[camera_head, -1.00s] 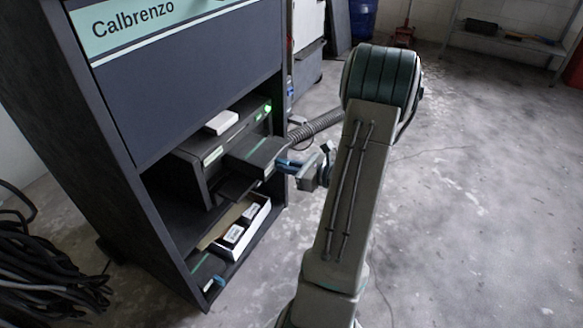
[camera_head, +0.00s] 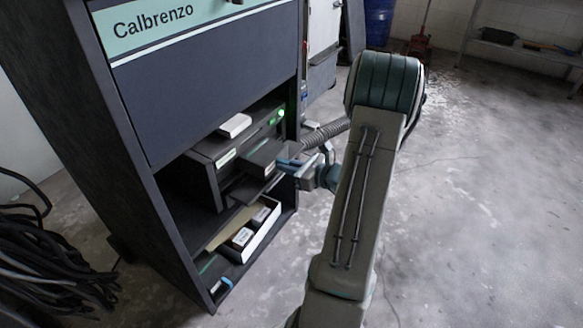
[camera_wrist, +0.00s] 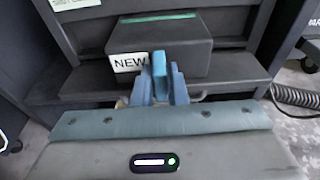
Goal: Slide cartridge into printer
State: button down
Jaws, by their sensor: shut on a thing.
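The printer (camera_head: 205,172) is a dark box on the cabinet's open shelf, with a green light at its right. A dark cartridge (camera_head: 262,153) sits at the printer's front, partly inside and still jutting out. In the wrist view the cartridge (camera_wrist: 180,48) shows a green stripe on top and a white "NEW" label on its near face. My gripper (camera_head: 289,164) is shut on the near end of the cartridge. In the wrist view its blue fingers (camera_wrist: 161,80) close at the middle of that face, right of the label. How deep the cartridge sits is hidden.
A white box (camera_head: 236,125) lies on top of the printer. Below is an open tray (camera_head: 272,225) holding dark labelled packs. The dark cabinet (camera_head: 165,225) frames the shelf. A grey hose (camera_head: 326,132) runs behind my arm. Floor at right is clear.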

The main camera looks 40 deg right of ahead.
aim_at(252, 150)
jog(key=shift+w+r+b+x, duration=0.15)
jog(key=shift+r+x, duration=0.25)
jog(key=shift+x, duration=1.75)
jog(key=shift+r+b+x, duration=0.2)
jog(key=shift+r+x, duration=0.25)
jog(key=shift+x, duration=1.7)
jog(key=shift+w+r+b+x, duration=0.15)
jog(key=shift+r+x, duration=0.25)
jog(key=shift+x, duration=1.75)
jog(key=c, duration=1.4)
grip_release()
jog(key=shift+a+r, duration=0.1)
jog(key=shift+a, duration=0.05)
jog(key=shift+o, duration=0.2)
jog(key=shift+s, duration=0.1)
jog(key=p+v, duration=0.4)
jog(key=v, duration=0.9)
jog(key=shift+s+r, duration=0.1)
jog(key=shift+s, duration=0.25)
